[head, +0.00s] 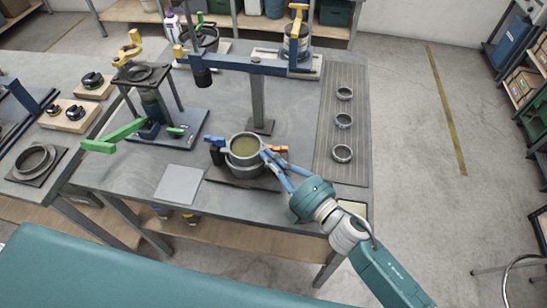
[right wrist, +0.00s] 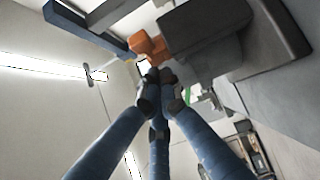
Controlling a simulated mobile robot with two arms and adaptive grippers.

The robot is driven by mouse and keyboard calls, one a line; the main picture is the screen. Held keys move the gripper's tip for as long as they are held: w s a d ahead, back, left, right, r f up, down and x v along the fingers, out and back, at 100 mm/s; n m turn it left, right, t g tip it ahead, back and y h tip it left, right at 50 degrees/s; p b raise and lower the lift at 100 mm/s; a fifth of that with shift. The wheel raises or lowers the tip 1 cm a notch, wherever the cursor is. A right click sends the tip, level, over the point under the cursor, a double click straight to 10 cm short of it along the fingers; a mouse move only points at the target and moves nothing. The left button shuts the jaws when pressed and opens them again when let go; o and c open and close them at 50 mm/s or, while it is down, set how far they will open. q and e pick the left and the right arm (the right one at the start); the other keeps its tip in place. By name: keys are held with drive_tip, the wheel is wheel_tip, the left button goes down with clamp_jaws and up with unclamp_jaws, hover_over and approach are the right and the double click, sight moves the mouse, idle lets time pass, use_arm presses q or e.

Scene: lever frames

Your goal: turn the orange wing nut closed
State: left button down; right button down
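The orange wing nut (head: 279,149) is a small piece on the right side of a grey pot (head: 245,150) with murky liquid in it. In the right wrist view the orange wing nut (right wrist: 150,46) sits beside a dark block, just past my fingertips. My right gripper (head: 267,156) reaches in from the lower right with its blue fingers drawn together at the tips. In the right wrist view the tips of my right gripper (right wrist: 160,78) meet just under the orange piece; I cannot tell whether they touch it. My left gripper is out of view.
A blue handle (head: 215,141) sticks out left of the pot. A blue beam on a post (head: 257,100) stands behind it. A ribbed mat (head: 331,168) with 3 rings lies right. A green lever (head: 113,138) and a grey plate (head: 179,184) are left.

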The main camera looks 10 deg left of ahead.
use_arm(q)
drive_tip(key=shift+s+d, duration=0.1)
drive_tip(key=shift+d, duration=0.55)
use_arm(e)
drive_tip(key=shift+a, duration=0.35)
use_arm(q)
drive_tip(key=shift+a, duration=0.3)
use_arm(e)
drive_tip(key=shift+w, duration=0.1)
